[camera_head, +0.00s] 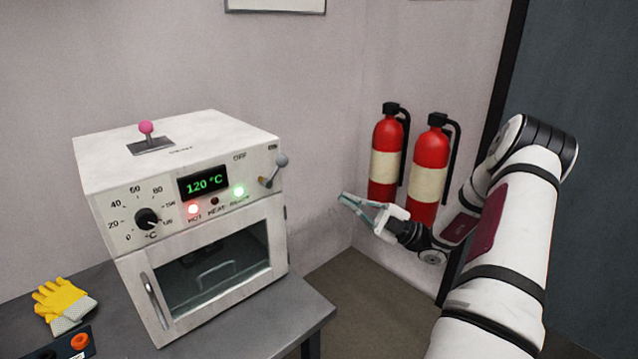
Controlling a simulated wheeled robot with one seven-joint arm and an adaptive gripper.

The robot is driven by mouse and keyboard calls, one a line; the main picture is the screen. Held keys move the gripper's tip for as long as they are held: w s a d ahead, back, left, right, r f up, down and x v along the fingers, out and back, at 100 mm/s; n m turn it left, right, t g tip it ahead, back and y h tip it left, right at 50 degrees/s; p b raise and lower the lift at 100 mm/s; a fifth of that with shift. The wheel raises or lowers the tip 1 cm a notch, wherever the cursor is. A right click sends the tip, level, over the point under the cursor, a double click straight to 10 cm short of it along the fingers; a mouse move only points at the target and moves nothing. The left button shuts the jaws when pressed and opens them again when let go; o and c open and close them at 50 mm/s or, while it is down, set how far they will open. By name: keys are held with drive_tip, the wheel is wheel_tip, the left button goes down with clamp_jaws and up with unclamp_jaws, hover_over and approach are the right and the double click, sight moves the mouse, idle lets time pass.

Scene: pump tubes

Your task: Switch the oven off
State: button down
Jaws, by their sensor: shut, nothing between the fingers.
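The white oven (180,170) stands on a grey table at the left. Its display (204,184) reads 120 °C in green. A red light (193,209) and a green light (239,190) are lit; the light between them is dark. A grey lever (274,170) at the front's upper right tilts up to the right, below the words OFF and, at the edge, a word too small to read. A black dial (147,219) is at the left of the panel. My gripper (345,198) is shut and empty, right of the oven and apart from the lever.
A pink-knobbed lever (146,130) stands on the oven's top. The oven door (213,262) is closed. Yellow gloves (64,305) lie on the table (300,312) at left. Two red fire extinguishers (387,155) (431,172) stand behind my gripper. Open space lies between oven and gripper.

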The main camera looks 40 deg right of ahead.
drive_tip(key=p, duration=0.1)
approach(276, 170)
drive_tip(key=w+r, duration=0.1)
drive_tip(key=w, duration=0.1)
drive_tip(key=w+a+r, duration=0.1)
drive_tip(key=w+r, duration=0.1)
drive_tip(key=shift+w+a+r, duration=0.1)
drive_tip(key=shift+a+r, duration=0.1)
drive_tip(key=shift+r, duration=0.15)
drive_tip(key=shift+r+n+g+p, duration=0.2)
drive_tip(key=shift+n+g+p, duration=0.2)
drive_tip(key=shift+g+p, duration=0.1)
drive_tip(key=shift+a+r+n+g+p, duration=0.15)
drive_tip(key=shift+r+n+g+p, duration=0.15)
drive_tip(key=shift+n+p, duration=0.3)
drive_tip(key=a+r+n+g+h+p, duration=0.4)
drive_tip(key=a+n+g+h+p, duration=0.2)
drive_tip(key=n+p, duration=0.3)
drive_tip(key=shift+a+n+g+h, duration=0.3)
drive_tip(key=shift+n+g+h, duration=0.1)
drive_tip(key=shift+n+h, duration=0.1)
drive_tip(key=shift+p, duration=0.3)
